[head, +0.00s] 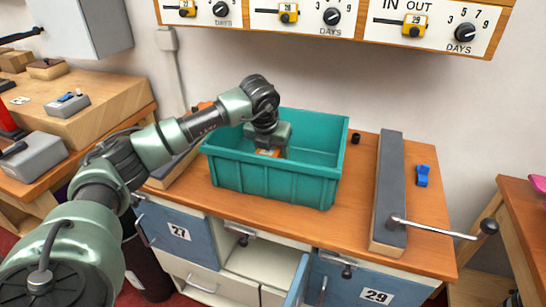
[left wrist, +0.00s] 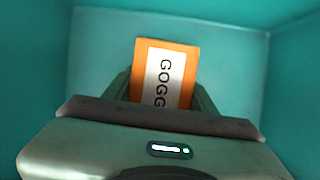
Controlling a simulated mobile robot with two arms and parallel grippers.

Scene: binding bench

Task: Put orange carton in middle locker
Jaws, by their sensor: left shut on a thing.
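The orange carton (left wrist: 188,62) has a white label reading "GOGG", the rest hidden by my gripper. My left gripper (left wrist: 160,100) is shut on it, with a finger on each side, inside the teal bin (left wrist: 290,85). In the head view only a bit of the carton (head: 268,153) shows under my left gripper (head: 270,146), within the teal bin (head: 272,186) on the bench. The middle locker (head: 262,262), between doors 27 and 29, is open below the bench top. Its blue door (head: 297,284) stands swung outward on the right. My right gripper is out of view.
Locker doors 27 (head: 178,236) and 29 (head: 372,291) flank the opening. A long grey-topped press bar (head: 389,185) with a lever (head: 440,229) lies right of the bin. A blue clip (head: 422,176) sits beyond it. The bin's walls surround my left gripper.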

